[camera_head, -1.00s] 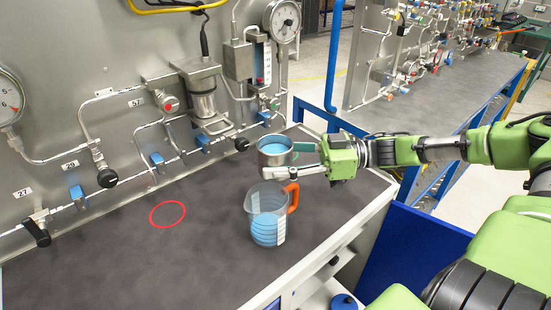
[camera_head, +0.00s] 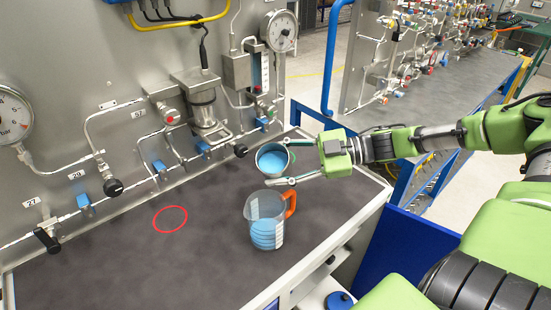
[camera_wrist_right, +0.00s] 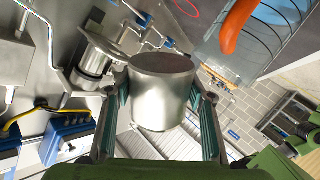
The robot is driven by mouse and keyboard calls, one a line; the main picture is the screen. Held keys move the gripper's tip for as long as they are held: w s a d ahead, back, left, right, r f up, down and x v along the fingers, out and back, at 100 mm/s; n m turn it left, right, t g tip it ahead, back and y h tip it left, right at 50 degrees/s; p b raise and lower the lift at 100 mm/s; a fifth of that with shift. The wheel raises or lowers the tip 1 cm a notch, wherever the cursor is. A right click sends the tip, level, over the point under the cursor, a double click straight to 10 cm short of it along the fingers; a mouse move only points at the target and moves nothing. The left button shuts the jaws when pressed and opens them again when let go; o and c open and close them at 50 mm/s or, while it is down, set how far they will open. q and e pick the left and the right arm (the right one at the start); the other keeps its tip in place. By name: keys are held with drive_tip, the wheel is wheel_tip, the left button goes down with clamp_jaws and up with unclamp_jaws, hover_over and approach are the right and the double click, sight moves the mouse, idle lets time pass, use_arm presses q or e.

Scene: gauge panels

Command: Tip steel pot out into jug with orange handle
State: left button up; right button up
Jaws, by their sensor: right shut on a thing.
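The steel pot (camera_head: 261,165) holds blue liquid and is tilted, its mouth turned toward the head camera. My right gripper (camera_head: 284,162) is shut on the pot, with one finger on each side; the right wrist view shows the pot's steel body (camera_wrist_right: 162,95) between the fingers. The clear jug (camera_head: 262,228) with the orange handle (camera_head: 291,203) stands upright on the bench just below and in front of the pot, with blue liquid inside. The handle also shows at the top of the right wrist view (camera_wrist_right: 234,28). No stream of liquid is visible. My left gripper is out of view.
A gauge panel (camera_head: 60,120) with pipes, valves and blue handles rises behind the dark bench (camera_head: 130,265). A red ring (camera_head: 170,219) marks the bench left of the jug. The bench is clear around the ring. A second bench (camera_head: 430,108) stands at the back right.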

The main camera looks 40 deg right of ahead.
drive_tip(key=shift+r, duration=0.25)
drive_tip(key=shift+f, duration=0.1)
drive_tip(key=shift+r+n+h+p, duration=0.25)
drive_tip(key=shift+n+h+p, duration=0.05)
drive_tip(key=shift+p, duration=0.35)
drive_tip(key=shift+d+t+p, duration=0.1)
drive_tip(key=shift+t+p, duration=0.2)
drive_tip(key=shift+p, duration=0.3)
drive_tip(key=shift+n, duration=0.3)
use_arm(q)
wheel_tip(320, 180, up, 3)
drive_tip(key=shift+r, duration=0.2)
use_arm(e)
drive_tip(key=shift+f, duration=0.1)
